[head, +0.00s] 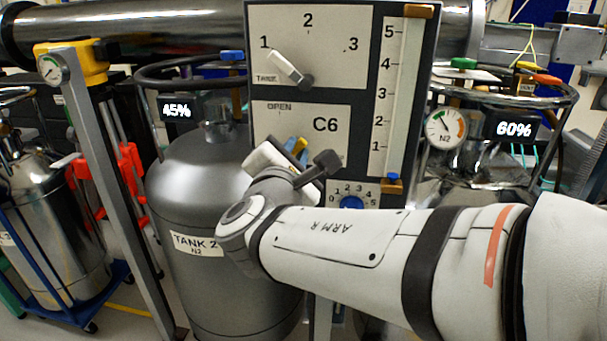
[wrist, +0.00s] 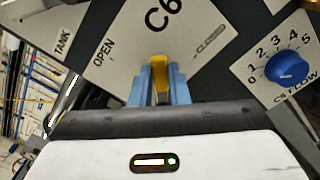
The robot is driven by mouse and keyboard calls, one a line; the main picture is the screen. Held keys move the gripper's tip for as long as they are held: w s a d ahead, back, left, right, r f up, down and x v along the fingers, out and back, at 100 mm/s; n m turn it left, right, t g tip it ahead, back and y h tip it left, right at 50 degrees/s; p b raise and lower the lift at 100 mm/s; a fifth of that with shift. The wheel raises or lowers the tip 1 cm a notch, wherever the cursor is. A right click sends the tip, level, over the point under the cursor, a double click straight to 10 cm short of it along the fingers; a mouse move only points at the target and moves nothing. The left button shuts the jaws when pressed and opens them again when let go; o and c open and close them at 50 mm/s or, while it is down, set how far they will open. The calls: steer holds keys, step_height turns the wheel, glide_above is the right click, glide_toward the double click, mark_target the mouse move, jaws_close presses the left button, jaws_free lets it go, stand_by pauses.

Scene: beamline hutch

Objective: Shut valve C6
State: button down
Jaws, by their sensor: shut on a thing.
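The C6 valve plate (head: 280,122) is the lower left white plate on the panel; in the wrist view (wrist: 130,45) its OPEN mark is left and its CLOSED mark right. The valve's yellow handle (wrist: 158,68) stands between the two blue fingers of my gripper (wrist: 159,86), which is shut on it. In the wrist view the handle points up, between the OPEN and CLOSED marks.
Above is the tank selector lever (head: 290,68), pointing near 1. A vertical scale (head: 398,90) runs at right. TANK 2 (head: 195,190) stands left; a gauge (head: 445,127) is at right.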

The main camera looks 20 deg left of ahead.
steer(key=f+m+b, duration=0.1)
steer(key=m+b, duration=0.1)
steer(key=b, duration=0.2)
steer(key=d+f+m+b, duration=0.1)
steer(key=m+b, duration=0.2)
steer(key=b, duration=0.2)
steer(key=f+m+b, duration=0.1)
steer(key=m+b, duration=0.1)
steer(key=b, duration=0.3)
steer(key=shift+w+d+f, duration=0.1)
steer(key=shift+d+f, duration=0.05)
steer(key=shift+d, duration=0.1)
steer(key=shift+m, duration=0.3)
steer(key=c, duration=1.4)
jaws_free()
steer(key=p, duration=0.1)
glide_toward(309, 157)
steer(key=shift+s+d, duration=0.15)
steer(key=shift+s, duration=1.5)
